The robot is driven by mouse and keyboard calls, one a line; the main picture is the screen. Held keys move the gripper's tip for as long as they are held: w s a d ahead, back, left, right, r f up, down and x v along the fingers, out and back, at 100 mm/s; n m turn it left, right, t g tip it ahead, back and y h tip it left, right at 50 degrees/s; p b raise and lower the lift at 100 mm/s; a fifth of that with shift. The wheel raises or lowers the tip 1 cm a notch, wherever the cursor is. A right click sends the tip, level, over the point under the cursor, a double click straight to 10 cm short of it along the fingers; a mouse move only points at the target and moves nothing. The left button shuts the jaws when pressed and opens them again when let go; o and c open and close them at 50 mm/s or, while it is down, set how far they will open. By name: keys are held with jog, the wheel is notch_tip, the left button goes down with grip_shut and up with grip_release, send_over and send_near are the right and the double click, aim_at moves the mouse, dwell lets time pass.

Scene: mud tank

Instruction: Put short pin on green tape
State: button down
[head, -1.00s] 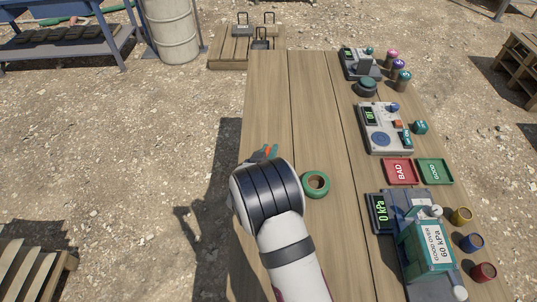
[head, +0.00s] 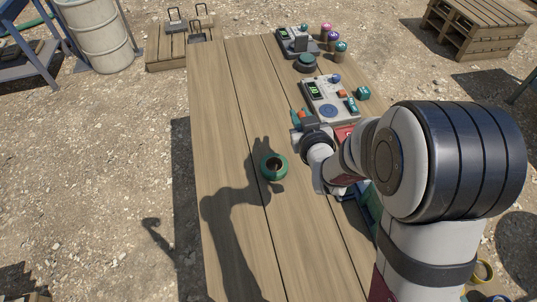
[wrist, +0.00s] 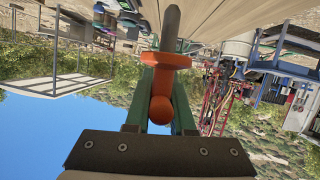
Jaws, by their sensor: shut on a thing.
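The green tape (head: 274,166) is a roll lying flat on the wooden table, its hole facing up. My gripper (head: 302,116) is beyond it and to its right, close to the grey device with a blue dial. In the wrist view my gripper's green fingers (wrist: 160,88) are shut on an orange pin (wrist: 165,61). The pin has a ball end, a collar and a grey shaft pointing away from the gripper. In the head view only a small orange bit of it shows, apart from the tape. I cannot judge its length against other pins.
The grey device (head: 329,101) and a teal cube (head: 362,93) stand at the table's right side. Another device (head: 297,42) and several coloured pots are at the far end. My arm mostly hides the red tray (head: 343,133) and the press. The table's left side is clear.

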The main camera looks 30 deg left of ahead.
jog(key=d, duration=0.5)
jog(key=g, duration=0.1)
send_over(272, 156)
jog(key=shift+y, duration=0.3)
jog(key=shift+f, duration=5.3)
jog(key=shift+f, duration=0.1)
jog(key=c, duration=0.8)
grip_release()
jog(key=shift+o, duration=0.2)
